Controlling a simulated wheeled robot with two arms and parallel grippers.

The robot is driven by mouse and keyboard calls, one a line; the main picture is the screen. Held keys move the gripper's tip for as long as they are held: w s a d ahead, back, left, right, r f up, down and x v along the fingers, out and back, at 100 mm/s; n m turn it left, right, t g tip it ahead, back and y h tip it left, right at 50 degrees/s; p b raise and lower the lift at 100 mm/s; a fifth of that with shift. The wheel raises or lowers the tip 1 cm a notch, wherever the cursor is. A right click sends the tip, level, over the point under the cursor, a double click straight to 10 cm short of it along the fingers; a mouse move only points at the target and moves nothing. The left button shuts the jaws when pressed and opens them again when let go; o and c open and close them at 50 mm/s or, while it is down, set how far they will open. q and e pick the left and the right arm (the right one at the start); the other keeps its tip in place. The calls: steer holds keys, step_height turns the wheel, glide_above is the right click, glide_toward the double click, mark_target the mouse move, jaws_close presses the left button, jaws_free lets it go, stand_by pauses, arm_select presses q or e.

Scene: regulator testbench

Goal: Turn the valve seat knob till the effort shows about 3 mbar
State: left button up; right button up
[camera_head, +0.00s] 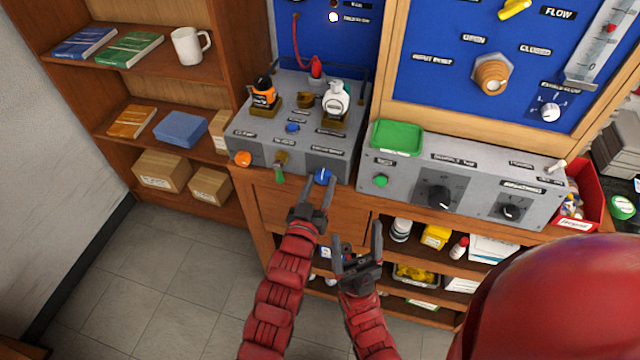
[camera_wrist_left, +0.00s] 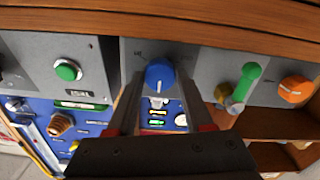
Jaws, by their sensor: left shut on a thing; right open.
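A blue knob (camera_head: 322,175) with a pale pointer line sits on the front of the grey bench unit (camera_head: 240,141), at its right end. In the left wrist view the blue knob (camera_wrist_left: 159,75) lies between the fingertips of my left gripper (camera_wrist_left: 160,82), its pointer line roughly vertical. My left gripper (camera_head: 319,186) is shut on this knob in the head view. My right gripper (camera_head: 357,240) is open and empty, below and to the right, in front of the cabinet. The small labels are too blurred to read, and I can make out no effort reading in mbar.
Left of the blue knob are a green-handled lever (camera_head: 280,172) and an orange knob (camera_head: 242,158). To the right stands a grey panel (camera_head: 405,194) with a green button (camera_head: 380,181) and black dials. Open shelves with bottles lie behind my right gripper. Floor at lower left is free.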

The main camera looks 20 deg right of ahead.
arm_select(q)
jaws_close()
steer(key=m+b, duration=0.2)
steer(key=m, duration=0.1)
steer(key=shift+f, duration=0.1)
steer(key=m+b, duration=0.2)
steer(key=shift+m, duration=0.4)
steer(key=m+b, duration=0.1)
steer(key=m, duration=0.2)
steer(key=shift+m+b, duration=0.85)
steer(key=shift+m, duration=1.25)
